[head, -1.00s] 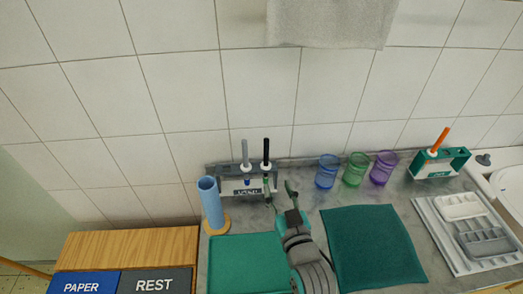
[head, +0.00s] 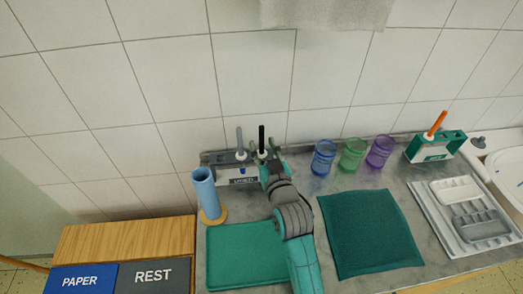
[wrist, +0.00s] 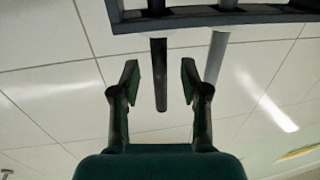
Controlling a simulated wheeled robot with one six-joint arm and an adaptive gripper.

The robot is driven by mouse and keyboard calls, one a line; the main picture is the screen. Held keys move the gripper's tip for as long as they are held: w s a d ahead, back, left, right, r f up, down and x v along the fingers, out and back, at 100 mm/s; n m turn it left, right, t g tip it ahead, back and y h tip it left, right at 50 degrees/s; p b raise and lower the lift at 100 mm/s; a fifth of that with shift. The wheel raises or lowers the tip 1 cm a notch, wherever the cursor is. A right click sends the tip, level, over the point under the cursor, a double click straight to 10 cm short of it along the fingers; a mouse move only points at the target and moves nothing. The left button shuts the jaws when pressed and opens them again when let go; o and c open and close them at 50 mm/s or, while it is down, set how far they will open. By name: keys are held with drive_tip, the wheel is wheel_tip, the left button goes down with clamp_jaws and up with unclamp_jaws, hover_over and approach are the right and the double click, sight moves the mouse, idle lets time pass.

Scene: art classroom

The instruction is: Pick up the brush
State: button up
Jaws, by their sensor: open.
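A grey rack (head: 214,161) stands against the tiled wall at the back of the counter, and it also shows at the top of the wrist view (wrist: 260,17). It holds a brush with a black handle (head: 262,137) and one with a grey handle (head: 240,138), both upright. My gripper (head: 268,170) is at the rack's right end, by the black-handled brush. In the wrist view my open gripper (wrist: 159,82) has the black handle (wrist: 159,60) between its fingers, with gaps on both sides. The grey handle (wrist: 217,58) is outside the fingers.
Blue (head: 323,157), green (head: 352,154) and purple (head: 380,151) cups stand right of the rack. A blue tube (head: 206,192) stands at left. Two green mats (head: 245,255) (head: 368,232) lie in front. A green rack (head: 430,149) holds an orange-handled brush (head: 437,122).

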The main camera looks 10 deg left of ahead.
sight(261, 127)
drive_tip(key=shift+x, duration=1)
clamp_jaws()
drive_tip(key=shift+r, duration=6.25)
